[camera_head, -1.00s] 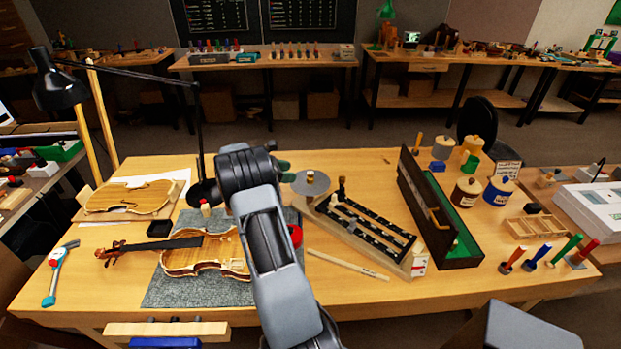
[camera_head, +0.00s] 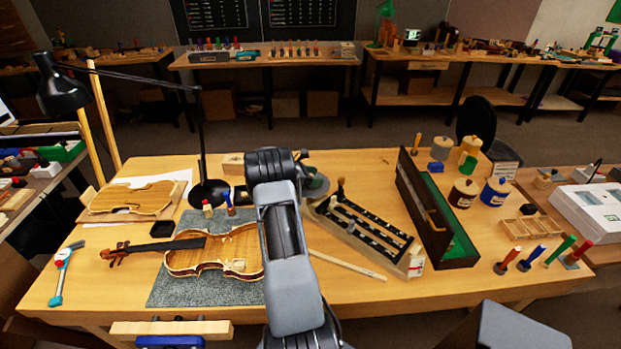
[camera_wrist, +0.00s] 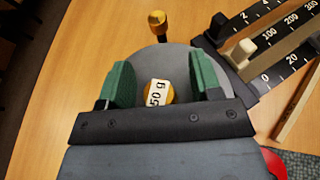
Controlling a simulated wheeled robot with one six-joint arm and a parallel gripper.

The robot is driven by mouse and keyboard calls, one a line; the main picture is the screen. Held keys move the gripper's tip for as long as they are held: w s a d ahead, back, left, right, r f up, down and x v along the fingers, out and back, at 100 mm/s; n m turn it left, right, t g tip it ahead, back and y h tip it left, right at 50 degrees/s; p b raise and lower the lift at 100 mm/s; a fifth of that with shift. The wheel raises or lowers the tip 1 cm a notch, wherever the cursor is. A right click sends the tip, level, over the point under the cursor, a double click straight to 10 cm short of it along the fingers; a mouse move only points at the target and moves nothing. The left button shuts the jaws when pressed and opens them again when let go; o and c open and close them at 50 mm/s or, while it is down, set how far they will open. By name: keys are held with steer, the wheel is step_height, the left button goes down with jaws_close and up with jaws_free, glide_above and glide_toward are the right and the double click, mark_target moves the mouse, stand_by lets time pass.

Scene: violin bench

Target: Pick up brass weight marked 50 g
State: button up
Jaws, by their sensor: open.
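The brass weight (camera_wrist: 151,102) has a white label reading 50 g in the wrist view. It sits on the round grey pan (camera_wrist: 177,62), between the two green fingers of my gripper (camera_wrist: 163,78). The fingers are apart, one on each side of the weight; I see a gap on both sides, wider on the right. The lower part of the weight is hidden by the dark gripper body. In the head view my arm covers the weight, and only part of the pan (camera_head: 318,187) shows.
The beam scale (camera_head: 372,235) with its numbered black bars stands right of the pan; a brass-topped post (camera_wrist: 157,20) rises at the pan's edge. The violin (camera_head: 230,252) lies on a grey mat to the left. The lamp base (camera_head: 209,193) stands close left of my arm.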

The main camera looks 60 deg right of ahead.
steer(key=shift+d+f, duration=0.1)
steer(key=shift+d, duration=0.05)
steer(key=shift+c, duration=0.2)
steer(key=c, duration=1)
steer(key=shift+c, duration=0.2)
